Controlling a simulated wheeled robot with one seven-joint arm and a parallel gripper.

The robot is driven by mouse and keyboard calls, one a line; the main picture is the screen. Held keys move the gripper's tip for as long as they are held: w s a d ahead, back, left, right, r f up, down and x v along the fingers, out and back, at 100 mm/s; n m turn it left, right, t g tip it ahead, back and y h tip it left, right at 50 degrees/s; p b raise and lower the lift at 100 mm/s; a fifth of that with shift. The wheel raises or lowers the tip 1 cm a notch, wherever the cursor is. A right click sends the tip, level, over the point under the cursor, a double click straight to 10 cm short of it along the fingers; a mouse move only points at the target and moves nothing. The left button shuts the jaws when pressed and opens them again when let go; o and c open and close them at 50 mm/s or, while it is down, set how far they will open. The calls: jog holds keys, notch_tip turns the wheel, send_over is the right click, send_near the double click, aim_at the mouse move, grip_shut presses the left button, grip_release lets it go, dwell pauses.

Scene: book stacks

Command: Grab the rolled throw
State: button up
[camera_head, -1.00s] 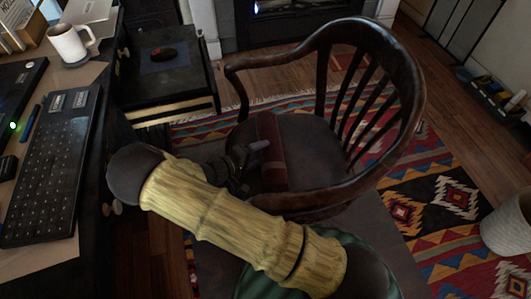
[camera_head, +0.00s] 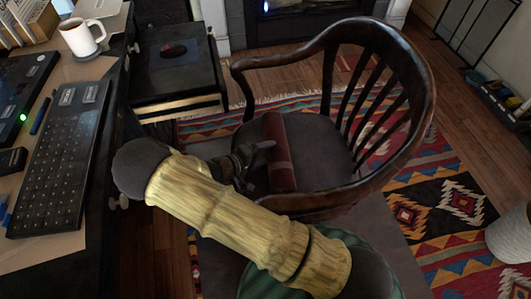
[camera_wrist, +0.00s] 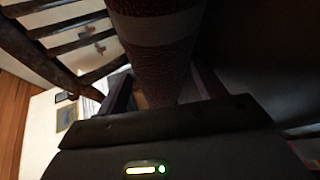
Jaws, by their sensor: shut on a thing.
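The rolled throw (camera_head: 278,150) is a dark red roll with a paler band, on the dark seat of the wooden armchair. My gripper (camera_head: 256,160) reaches it from the left in the head view, with my forearm crossing in front of the chair. In the wrist view the throw (camera_wrist: 155,45) runs up between the two fingers of my gripper (camera_wrist: 163,90). The gripper is shut on the throw. The throw's lower end is hidden behind the gripper body in the wrist view. I see no clear gap between throw and seat.
The chair's curved arms and back (camera_head: 385,60) surround the seat at the back and right. A desk with a keyboard (camera_head: 62,160) and mug (camera_head: 82,38) stands at left. A drawer unit (camera_head: 178,75) is behind it. A patterned rug (camera_head: 440,215) covers the floor.

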notch_tip(320, 180, up, 9)
jog(key=p, duration=0.2)
jog(key=shift+w+r, duration=0.15)
